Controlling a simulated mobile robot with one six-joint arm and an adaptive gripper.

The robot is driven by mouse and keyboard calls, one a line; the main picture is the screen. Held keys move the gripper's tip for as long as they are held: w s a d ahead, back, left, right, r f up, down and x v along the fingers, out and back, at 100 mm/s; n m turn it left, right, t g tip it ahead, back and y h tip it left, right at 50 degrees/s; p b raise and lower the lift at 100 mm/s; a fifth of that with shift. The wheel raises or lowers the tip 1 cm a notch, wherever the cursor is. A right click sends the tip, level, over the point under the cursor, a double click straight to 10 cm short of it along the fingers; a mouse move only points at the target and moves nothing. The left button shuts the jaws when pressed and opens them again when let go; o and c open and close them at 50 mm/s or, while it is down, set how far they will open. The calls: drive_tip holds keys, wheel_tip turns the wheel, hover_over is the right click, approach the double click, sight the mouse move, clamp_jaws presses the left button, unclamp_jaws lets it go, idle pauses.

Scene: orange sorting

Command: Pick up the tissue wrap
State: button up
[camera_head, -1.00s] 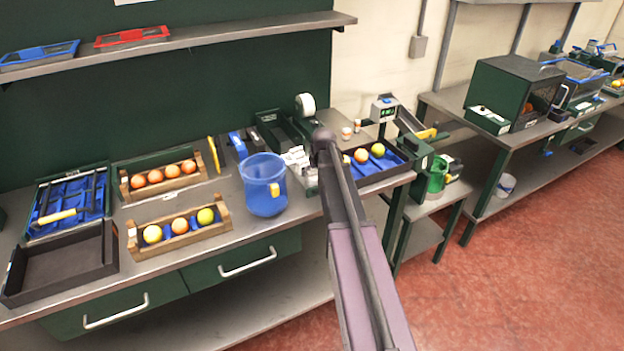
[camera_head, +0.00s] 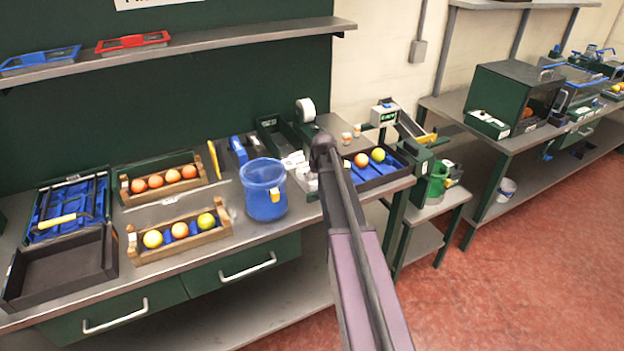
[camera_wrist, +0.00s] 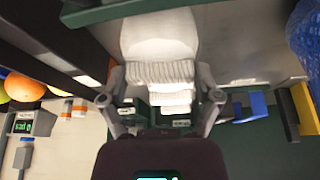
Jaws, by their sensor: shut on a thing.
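The tissue wrap (camera_wrist: 158,42) is a white, pleated sheet in the wrist view. My gripper (camera_wrist: 160,80) has one finger on each side of it and is shut on it. Further white folded layers show just beyond the pleats, and I cannot tell whether they belong to the same piece. In the head view my gripper (camera_head: 296,163) is mostly hidden behind my own arm, over the bench right of the blue bucket. The wrap cannot be made out clearly there.
The blue bucket (camera_head: 264,203) stands close left of my gripper. A dark tray with fruit (camera_head: 398,174) lies to the right. A tape roll (camera_head: 306,110) and a dark green holder (camera_head: 271,128) stand behind. Wooden crates (camera_head: 183,258) of fruit and an empty black tray (camera_head: 55,283) are further left.

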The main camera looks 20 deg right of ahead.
sight(316, 176)
drive_tip(key=shift+r+p, duration=4.9)
drive_tip(key=shift+r, duration=0.1)
drive_tip(key=shift+f+b, duration=1.05)
drive_tip(key=shift+s, duration=0.15)
